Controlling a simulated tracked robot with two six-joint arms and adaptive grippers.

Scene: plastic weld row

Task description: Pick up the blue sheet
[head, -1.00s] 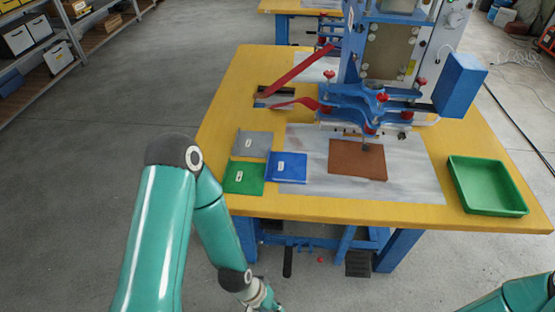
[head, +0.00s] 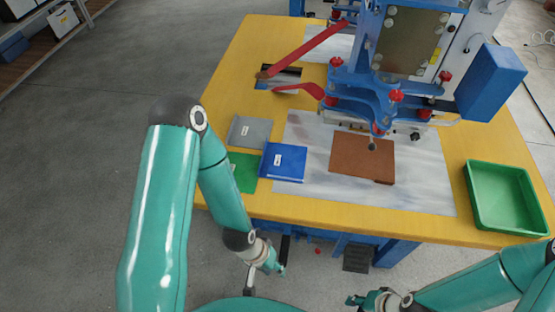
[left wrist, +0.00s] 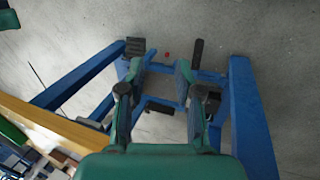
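The blue sheet (head: 284,163) lies flat with a small white label, at the left part of the yellow table, between the grey sheet (head: 250,132) and green sheet (head: 243,172) on its left and the pale work plate on its right. My left gripper (head: 266,279) is in front of the table's near edge, apart from the sheet. In the left wrist view its two fingers (left wrist: 160,75) stand apart with nothing between them, over the floor and table legs. My right gripper (head: 362,302) is low in front of the table; its finger opening is unclear.
The brown sheet (head: 362,157) lies on the pale plate (head: 420,190) under the blue weld press (head: 370,100). A green tray (head: 507,228) stands at the right of the yellow table (head: 320,218). Red levers (head: 305,50) rise behind the sheets.

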